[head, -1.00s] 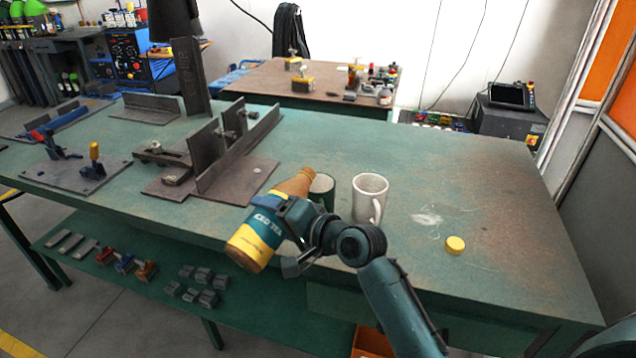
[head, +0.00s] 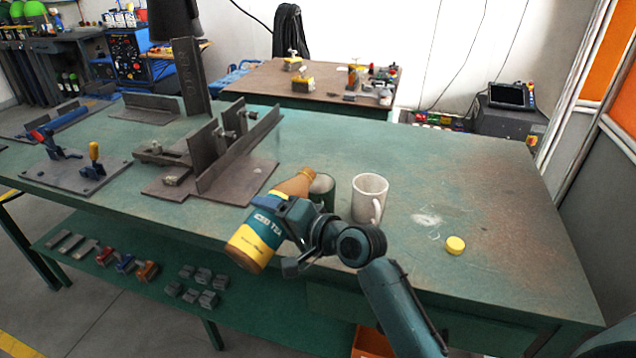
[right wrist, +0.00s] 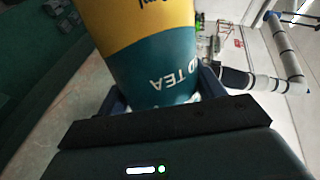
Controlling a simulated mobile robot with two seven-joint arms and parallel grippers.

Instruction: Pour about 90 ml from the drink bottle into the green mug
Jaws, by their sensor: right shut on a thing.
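The drink bottle (head: 259,236), labelled as iced tea in teal and yellow with a brown neck, is held by my right gripper (head: 283,213). It is tilted, its neck up and to the right toward the green mug (head: 322,188). The bottle's mouth is at or over the mug's near left rim; I cannot tell whether they touch. No stream of liquid is visible. The mug stands on the green bench, partly hidden by the bottle and my gripper. In the right wrist view the bottle's label (right wrist: 160,65) fills the space between the fingers. My left gripper is not in view.
A white mug (head: 369,197) stands just right of the green mug. A yellow cap (head: 455,245) lies on the green bench (head: 470,190) further right. Steel angle plates and fixtures (head: 222,160) stand left. The bench's right side is mostly clear.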

